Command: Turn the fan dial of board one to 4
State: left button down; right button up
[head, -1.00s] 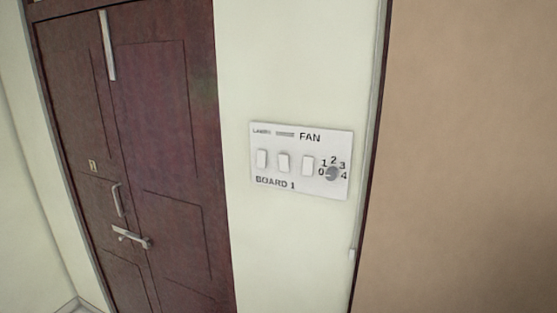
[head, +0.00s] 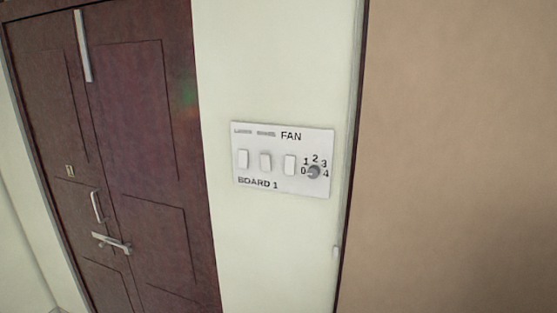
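A white switch board (head: 282,183) marked BOARD 1 is fixed to the pale wall in the middle of the head view. Its fan dial (head: 314,172) is a small round grey knob at the board's lower right. The numbers 0 to 4 run around the knob, with 0 at its left and 4 at its right. A lighter mark on the knob seems to lie toward 0, but it is too small to be sure. Three white rocker switches (head: 265,161) stand in a row left of the dial. Neither gripper is in view.
A dark red-brown door (head: 150,150) with a metal lever handle (head: 112,244) and bolts is shut at the left. A brown panel or wall (head: 460,160) with a dark edge fills the right. Pale wall (head: 270,60) lies bare around the board.

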aim_at(313, 172)
jog(key=u, duration=0.5)
jog(key=k, duration=1.05)
jog(key=z, duration=0.3)
jog(key=i, duration=0.6)
jog(key=u, duration=0.15)
